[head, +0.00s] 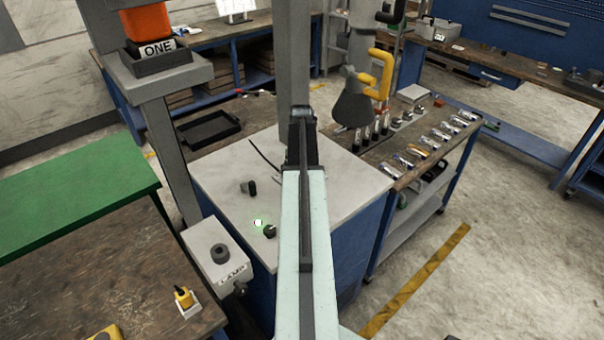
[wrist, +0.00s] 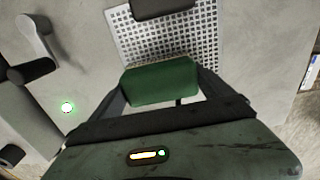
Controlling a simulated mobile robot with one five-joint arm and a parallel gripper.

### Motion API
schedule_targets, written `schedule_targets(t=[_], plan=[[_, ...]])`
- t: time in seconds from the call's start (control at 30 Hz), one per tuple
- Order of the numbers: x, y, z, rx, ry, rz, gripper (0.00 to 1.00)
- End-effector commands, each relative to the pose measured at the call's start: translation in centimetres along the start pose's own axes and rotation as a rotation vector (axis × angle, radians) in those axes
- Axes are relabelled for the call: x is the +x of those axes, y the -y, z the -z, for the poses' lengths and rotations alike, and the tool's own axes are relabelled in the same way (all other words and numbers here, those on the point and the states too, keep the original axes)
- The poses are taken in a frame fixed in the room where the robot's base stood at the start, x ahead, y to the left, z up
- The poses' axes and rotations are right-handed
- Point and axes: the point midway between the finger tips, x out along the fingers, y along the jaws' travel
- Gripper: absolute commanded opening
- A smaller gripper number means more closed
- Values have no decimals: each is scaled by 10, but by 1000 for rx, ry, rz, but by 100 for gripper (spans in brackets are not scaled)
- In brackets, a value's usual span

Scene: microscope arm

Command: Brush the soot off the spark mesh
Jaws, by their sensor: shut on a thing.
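A dark rounded piece (wrist: 151,7) covers part of the mesh at the top edge of the picture. I cannot make out any soot on the mesh. In the head view, my own arm stands in front of the work area, and neither gripper nor mesh shows.
A lit green-white lamp (wrist: 67,107) and dark knobs or levers (wrist: 36,38) are left of the mesh. In the head view, the pale cabinet top (head: 342,184) is mostly bare. A grey box with a knob (head: 219,252) stands left; a tool bench (head: 430,140) stands right.

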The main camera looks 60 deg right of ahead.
Motion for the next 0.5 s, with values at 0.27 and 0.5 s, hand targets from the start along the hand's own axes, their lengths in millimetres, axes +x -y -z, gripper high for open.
schedule_targets(t=[0.27,0.5], plan=[[2,1,0,1,0,0,58],[1,17,-1,1,0,0,58]])
